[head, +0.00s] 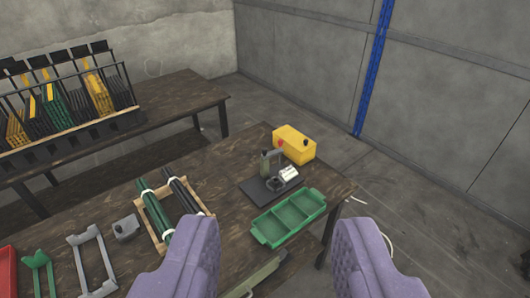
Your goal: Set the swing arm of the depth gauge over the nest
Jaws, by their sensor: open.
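The device that looks like the depth gauge (265,162) is a small grey-green upright on a dark base plate (254,192), towards the far right end of the wooden table. A white block (289,173) sits at its right side. The swing arm and the nest are too small to tell apart surely. My gripper (276,235) is open and empty, its two purple padded fingers wide apart at the bottom of the view. It is nearer to the camera than the gauge and touches nothing that I can see.
A green compartment tray (290,219) lies in front of the gauge; a yellow box (294,144) with red and black knobs stands behind. Dark rollers (155,211) lie in a wooden frame to the left. A second table (173,101) holds a rack.

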